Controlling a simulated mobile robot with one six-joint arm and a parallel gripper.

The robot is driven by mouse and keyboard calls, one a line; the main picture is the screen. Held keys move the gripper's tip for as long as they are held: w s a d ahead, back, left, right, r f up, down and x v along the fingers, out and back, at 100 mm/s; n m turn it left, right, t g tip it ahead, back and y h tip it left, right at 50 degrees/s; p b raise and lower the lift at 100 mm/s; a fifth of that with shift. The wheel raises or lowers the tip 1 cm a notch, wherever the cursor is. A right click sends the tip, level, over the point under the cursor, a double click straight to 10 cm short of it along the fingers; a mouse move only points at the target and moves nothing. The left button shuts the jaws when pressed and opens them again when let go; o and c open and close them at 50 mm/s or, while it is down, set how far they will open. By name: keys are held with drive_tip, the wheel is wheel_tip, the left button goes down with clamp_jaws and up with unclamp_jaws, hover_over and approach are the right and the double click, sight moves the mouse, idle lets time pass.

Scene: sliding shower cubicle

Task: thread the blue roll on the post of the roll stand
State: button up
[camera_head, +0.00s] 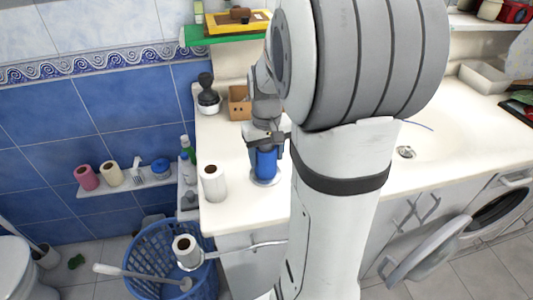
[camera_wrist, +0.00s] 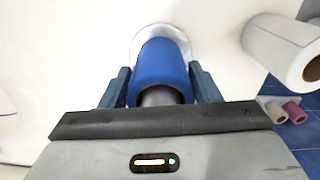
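The blue roll (camera_head: 265,164) stands upright at the front of the white counter, over the round metal base of the roll stand (camera_head: 265,182). In the wrist view the blue roll (camera_wrist: 161,63) lies between the two fingers of my gripper (camera_wrist: 160,85), which press close along both its sides. The stand's pale round base (camera_wrist: 160,30) shows beyond the roll's far end. A grey round part shows in the roll's near end; I cannot tell whether it is the post or the core. In the head view my gripper (camera_head: 266,140) is at the roll's upper part.
A white paper roll (camera_head: 213,184) stands close by on the left; it also shows in the wrist view (camera_wrist: 275,50). A dark-topped jar (camera_head: 208,98) and brown box (camera_head: 239,103) stand behind. A blue basket (camera_head: 165,267) is below the counter. The counter to the right holds the sink.

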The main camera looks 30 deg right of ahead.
drive_tip(key=o, duration=0.4)
drive_tip(key=shift+r, duration=3.9)
